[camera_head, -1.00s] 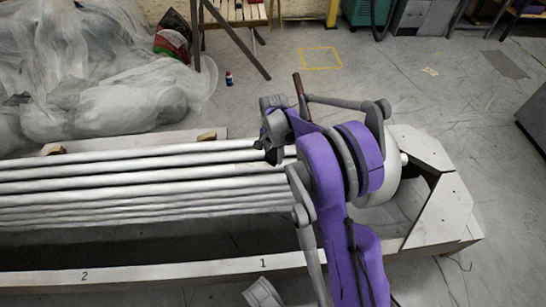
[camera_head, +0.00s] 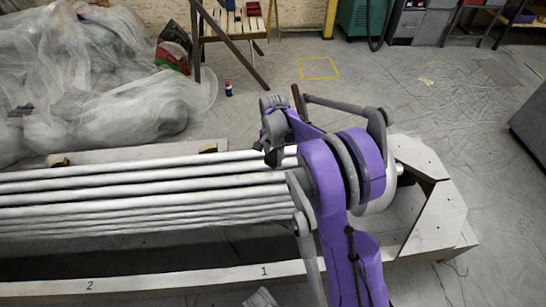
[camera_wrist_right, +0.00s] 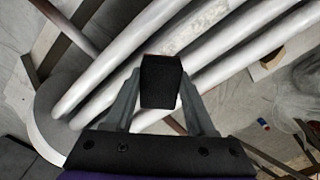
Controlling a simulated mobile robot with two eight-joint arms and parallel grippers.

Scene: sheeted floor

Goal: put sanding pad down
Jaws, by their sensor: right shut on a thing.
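The sanding pad (camera_wrist_right: 160,84) is a dark, block-shaped piece in the right wrist view. My right gripper (camera_wrist_right: 160,76) is shut on it, with one grey finger on each side. In that view the pad appears in front of the silvery pipes (camera_wrist_right: 185,45); I cannot tell if it touches them. In the head view my right gripper (camera_head: 270,140) is over the right end of the pipes (camera_head: 150,187). The pad cannot be made out clearly there. My left gripper is not in view.
The pipes lie on a pale frame (camera_head: 180,277) marked 1 and 2. Plastic sheeting (camera_head: 90,80) covers a heap at left. A small bottle or can (camera_head: 228,89) stands near a wooden stand (camera_head: 235,25). A yellow taped outline (camera_head: 320,68) marks clear floor.

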